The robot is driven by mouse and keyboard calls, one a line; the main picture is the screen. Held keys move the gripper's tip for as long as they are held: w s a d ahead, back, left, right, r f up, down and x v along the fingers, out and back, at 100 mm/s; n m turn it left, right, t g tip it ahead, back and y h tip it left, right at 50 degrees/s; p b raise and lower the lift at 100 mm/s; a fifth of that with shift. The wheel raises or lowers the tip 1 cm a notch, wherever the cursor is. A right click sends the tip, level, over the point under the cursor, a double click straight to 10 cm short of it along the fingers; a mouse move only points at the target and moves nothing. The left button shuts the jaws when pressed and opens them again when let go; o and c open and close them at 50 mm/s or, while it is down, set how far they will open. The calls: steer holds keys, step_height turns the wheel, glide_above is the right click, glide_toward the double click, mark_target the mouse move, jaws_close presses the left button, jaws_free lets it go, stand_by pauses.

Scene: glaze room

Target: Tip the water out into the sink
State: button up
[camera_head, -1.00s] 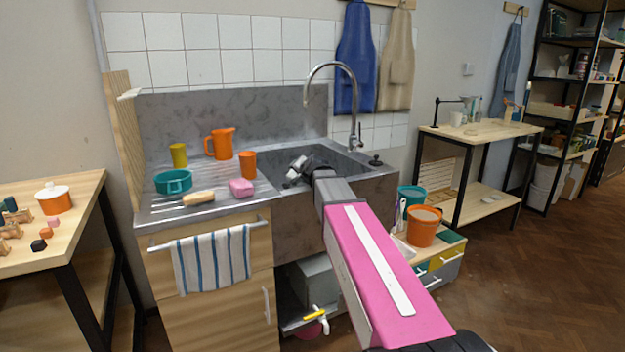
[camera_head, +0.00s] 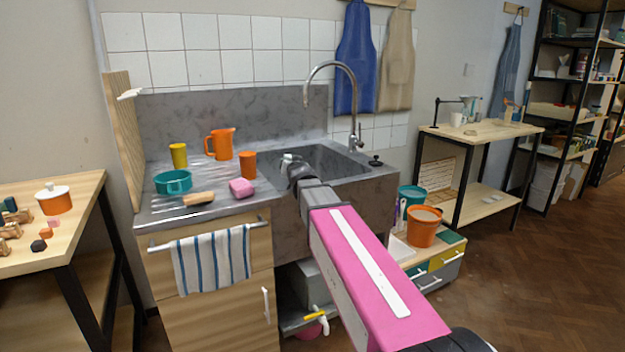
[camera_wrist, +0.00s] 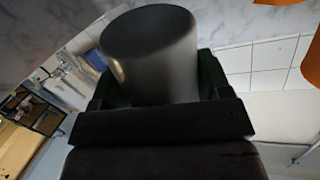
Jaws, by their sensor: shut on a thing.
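The steel sink (camera_head: 340,162) is set into the counter in the head view, with the tall curved tap (camera_head: 352,95) behind it. My gripper (camera_head: 290,163) is at the left side of the basin, above its rim. In the wrist view my gripper (camera_wrist: 155,95) is shut on a smooth dark grey cylindrical vessel (camera_wrist: 150,50). In the head view my own wrist mostly hides the vessel. I cannot see any water, nor tell how far the vessel is tilted.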

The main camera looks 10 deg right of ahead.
mark_target(287, 157)
steer(key=shift+s+a+r+n+t, duration=0.25)
steer(key=shift+a+n+t, duration=0.1)
steer(key=shift+n, duration=0.15)
steer(key=shift+s+a+r+n+t, duration=0.1)
steer(key=shift+a+r+n+t, duration=0.15)
steer(key=shift+r, duration=0.15)
steer(key=shift+s+a+r+n+t, duration=0.1)
steer(key=shift+r+n, duration=0.15)
steer(key=shift+r, duration=0.1)
steer(key=shift+s+a+r+n, duration=0.1)
steer(key=shift+a+r+n, duration=0.1)
steer(key=shift+r+n, duration=0.15)
stand_by(0.8)
